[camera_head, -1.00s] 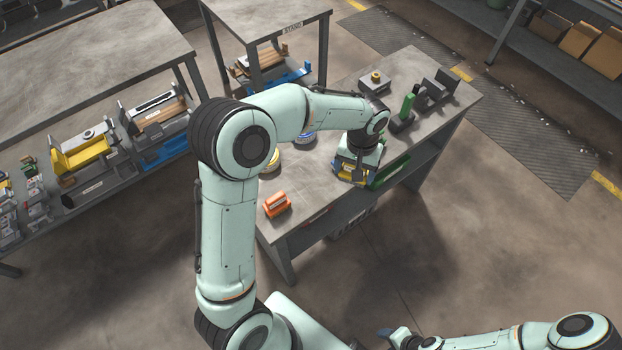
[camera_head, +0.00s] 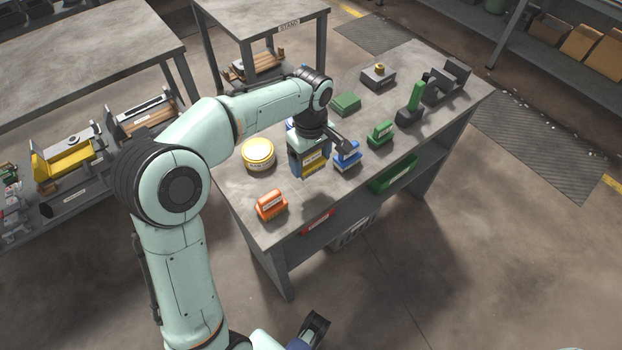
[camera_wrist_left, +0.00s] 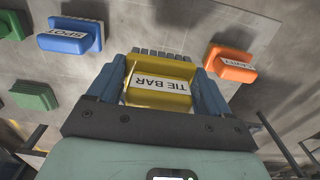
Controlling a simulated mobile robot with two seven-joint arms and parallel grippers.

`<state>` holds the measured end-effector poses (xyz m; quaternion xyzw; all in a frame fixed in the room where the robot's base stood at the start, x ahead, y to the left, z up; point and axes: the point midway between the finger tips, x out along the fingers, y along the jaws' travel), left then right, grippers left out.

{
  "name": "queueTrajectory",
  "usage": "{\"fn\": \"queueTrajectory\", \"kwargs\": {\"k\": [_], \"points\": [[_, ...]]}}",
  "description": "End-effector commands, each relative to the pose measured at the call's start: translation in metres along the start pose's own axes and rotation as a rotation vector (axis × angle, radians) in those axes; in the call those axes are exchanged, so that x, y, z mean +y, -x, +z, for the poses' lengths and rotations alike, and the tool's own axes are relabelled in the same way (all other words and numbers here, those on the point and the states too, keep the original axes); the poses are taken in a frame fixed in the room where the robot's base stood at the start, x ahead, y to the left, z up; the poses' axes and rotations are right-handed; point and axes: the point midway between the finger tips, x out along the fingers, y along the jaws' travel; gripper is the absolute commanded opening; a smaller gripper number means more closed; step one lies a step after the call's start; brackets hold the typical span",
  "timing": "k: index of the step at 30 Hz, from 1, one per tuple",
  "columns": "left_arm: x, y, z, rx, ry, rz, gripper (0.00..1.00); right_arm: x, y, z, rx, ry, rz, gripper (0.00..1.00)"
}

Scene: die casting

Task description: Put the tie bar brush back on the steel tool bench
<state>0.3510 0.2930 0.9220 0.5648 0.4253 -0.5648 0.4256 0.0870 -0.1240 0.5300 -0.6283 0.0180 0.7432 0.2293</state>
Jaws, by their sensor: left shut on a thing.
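The yellow tie bar brush (camera_head: 314,163) is held in my left gripper (camera_head: 309,157) over the near part of the steel tool bench (camera_head: 232,192). Its shadow lies on the bench top to the lower right, so it looks raised above the surface. In the left wrist view, the brush (camera_wrist_left: 160,85) sits between the blue fingers, its TIE BAR label showing upside down and its bristles pointing away. A dark part at the bottom edge of the head view may be my right gripper (camera_head: 312,328); its jaws are unclear.
An orange brush (camera_head: 271,204) stands at the bench's near left corner. A blue brush (camera_head: 346,155) and a green brush (camera_head: 380,134) stand right of my gripper. A yellow round tin (camera_head: 258,153) is on the left. Bare top lies between the orange and blue brushes.

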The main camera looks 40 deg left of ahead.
Motion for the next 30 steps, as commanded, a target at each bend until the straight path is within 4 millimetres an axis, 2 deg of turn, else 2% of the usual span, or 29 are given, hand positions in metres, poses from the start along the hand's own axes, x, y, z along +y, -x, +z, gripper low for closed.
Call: {"fn": "queueTrajectory", "kwargs": {"k": [1,3,8,15,29,30], "points": [[-0.001,-0.013,0.0,-0.001,-0.001,-0.004,0.51,0.0,-0.002,-0.001,0.002,0.001,-0.001,0.5],[-0.001,-0.023,0.0,-0.001,-0.002,-0.003,0.51,0.001,-0.003,-0.001,0.004,0.001,-0.001,0.5],[0.0,-0.035,0.0,0.0,-0.002,-0.001,0.51,0.0,-0.004,-0.002,0.007,0.001,-0.002,0.5],[0.0,-0.069,0.0,0.0,-0.001,-0.002,0.51,0.001,-0.008,-0.005,0.014,0.002,-0.003,0.5],[0.0,-0.078,0.0,0.001,-0.002,0.001,0.51,0.001,-0.01,-0.006,0.019,0.002,-0.004,0.5],[0.0,-0.079,0.0,0.0,-0.002,0.0,0.82,0.001,-0.01,-0.007,0.02,0.002,-0.004,0.5]]}}
